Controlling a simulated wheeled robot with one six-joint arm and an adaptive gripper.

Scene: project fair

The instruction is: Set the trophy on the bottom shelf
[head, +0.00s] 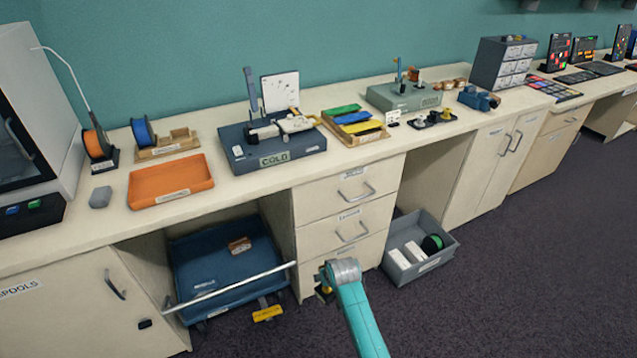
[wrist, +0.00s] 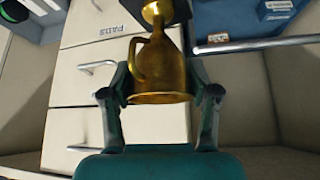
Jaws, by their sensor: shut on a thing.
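A golden trophy (wrist: 160,70) with a looped handle fills the space between the two fingers of my gripper (wrist: 163,94) in the wrist view. The fingers press on it from both sides. Its wide end faces my palm and its narrow stem points away. In the head view my gripper (head: 325,282) is low in front of the drawer unit, mostly hidden by my own wrist, with a small golden bit of the trophy (head: 326,291) showing. No bottom shelf can be told for certain in either view.
A grey crate (head: 420,268) stands on the floor to the right. The counter (head: 235,192) above is crowded. The dark floor (head: 530,250) at right is clear.

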